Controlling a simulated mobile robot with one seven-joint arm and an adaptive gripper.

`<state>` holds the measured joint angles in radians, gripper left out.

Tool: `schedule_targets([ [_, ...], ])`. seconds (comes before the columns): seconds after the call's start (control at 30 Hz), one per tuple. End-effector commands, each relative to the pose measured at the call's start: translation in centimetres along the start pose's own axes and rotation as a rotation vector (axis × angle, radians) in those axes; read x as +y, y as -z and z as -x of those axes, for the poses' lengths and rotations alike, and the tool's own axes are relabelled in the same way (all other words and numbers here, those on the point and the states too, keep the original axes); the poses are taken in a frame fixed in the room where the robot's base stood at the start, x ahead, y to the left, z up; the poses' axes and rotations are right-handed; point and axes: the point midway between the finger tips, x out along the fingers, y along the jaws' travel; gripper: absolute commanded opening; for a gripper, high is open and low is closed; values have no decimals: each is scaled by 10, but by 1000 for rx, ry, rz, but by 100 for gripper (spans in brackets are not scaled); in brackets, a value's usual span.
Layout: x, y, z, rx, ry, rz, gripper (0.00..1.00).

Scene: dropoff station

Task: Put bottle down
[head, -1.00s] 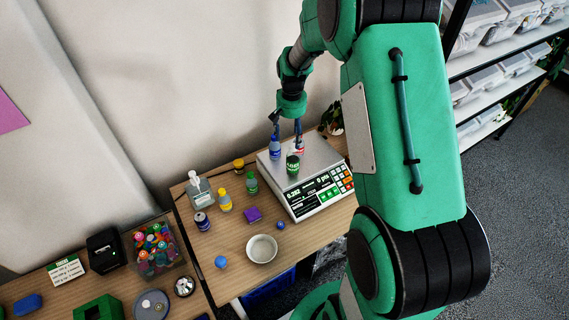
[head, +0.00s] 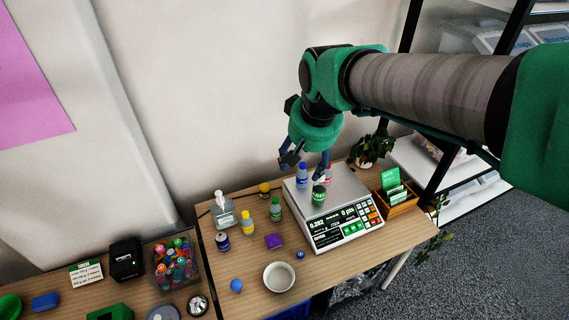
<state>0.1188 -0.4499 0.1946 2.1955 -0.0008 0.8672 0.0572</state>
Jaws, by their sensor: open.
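Several bottles stand on the weighing scale (head: 334,233) at the back right of the table. A blue bottle (head: 302,175) is upright on its plate, and a dark green one (head: 319,195) stands in front of it. A red and white one (head: 327,174) stands behind, partly hidden by a finger. My gripper (head: 303,168) is open over the scale. Its fingers are spread above and around the bottles. I cannot tell whether a finger touches any of them. The scale's display is lit.
A dispenser bottle (head: 223,211), a yellow bottle (head: 247,223), a green bottle (head: 275,209), a purple block (head: 273,241) and a white bowl (head: 280,277) stand left of the scale. A card holder (head: 397,197) and a plant (head: 371,149) are at the right. The front left tabletop is partly clear.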

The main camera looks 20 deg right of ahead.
Motion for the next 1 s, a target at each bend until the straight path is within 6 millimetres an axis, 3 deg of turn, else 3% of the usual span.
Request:
schedule_targets([
  [0.23, -19, -63, 44, 82, 26, 84, 62],
  [0.5, -27, -115, 63, 142, 48, 149, 62],
  [0.7, -28, -128, 66, 156, 53, 165, 62],
  [1.0, -28, -128, 66, 156, 53, 166, 62],
])
